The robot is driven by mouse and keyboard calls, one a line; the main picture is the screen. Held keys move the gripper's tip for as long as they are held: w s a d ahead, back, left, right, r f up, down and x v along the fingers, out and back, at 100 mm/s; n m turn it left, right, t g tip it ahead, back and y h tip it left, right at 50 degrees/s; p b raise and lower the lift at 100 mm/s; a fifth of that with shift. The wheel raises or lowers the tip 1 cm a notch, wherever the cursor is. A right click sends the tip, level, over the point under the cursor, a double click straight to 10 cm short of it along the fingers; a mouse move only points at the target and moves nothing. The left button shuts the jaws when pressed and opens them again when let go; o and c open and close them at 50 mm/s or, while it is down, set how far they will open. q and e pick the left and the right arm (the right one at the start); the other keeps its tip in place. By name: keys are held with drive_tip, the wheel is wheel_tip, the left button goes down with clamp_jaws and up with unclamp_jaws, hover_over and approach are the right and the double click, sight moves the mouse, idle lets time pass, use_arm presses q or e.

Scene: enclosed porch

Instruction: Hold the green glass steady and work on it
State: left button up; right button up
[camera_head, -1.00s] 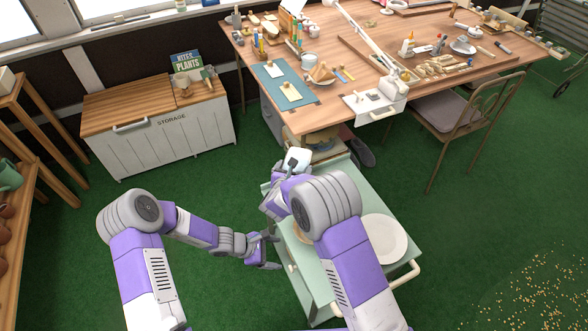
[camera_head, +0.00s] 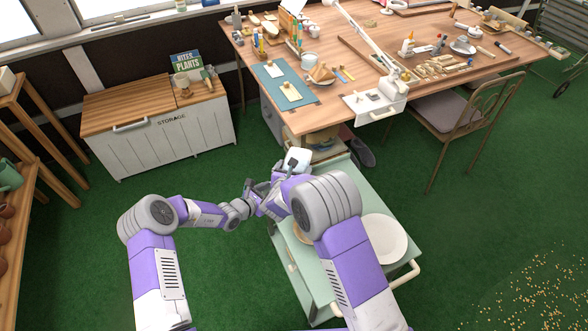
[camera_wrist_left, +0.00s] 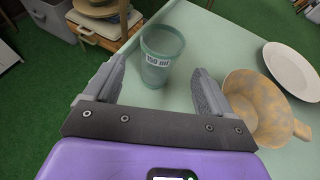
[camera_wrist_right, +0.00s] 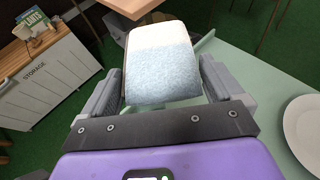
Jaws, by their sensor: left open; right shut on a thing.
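The green glass (camera_wrist_left: 160,56), a translucent tumbler with white volume lettering, stands upright on the pale green cart top (camera_wrist_left: 205,30) in the left wrist view. My left gripper (camera_wrist_left: 158,74) is open, with its fingers on either side of the glass's near part; I see no grip on it. My right gripper (camera_wrist_right: 160,84) is shut on a blue and white sponge-like block (camera_wrist_right: 160,62). The block also shows in the head view (camera_head: 299,157), above the far end of the cart. I cannot make out the glass in the head view, where my arms cover that area.
A tan mottled bowl with a handle (camera_wrist_left: 245,100) sits close to the right of my left gripper. A white plate (camera_head: 384,238) lies on the cart's right side. The cluttered wooden worktable (camera_head: 330,95) stands beyond, and a storage chest (camera_head: 160,135) at left. Green floor lies open between.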

use_arm(q)
drive_tip(key=shift+x, duration=3.85)
drive_tip(key=shift+c, duration=0.5)
drive_tip(key=c, duration=0.8)
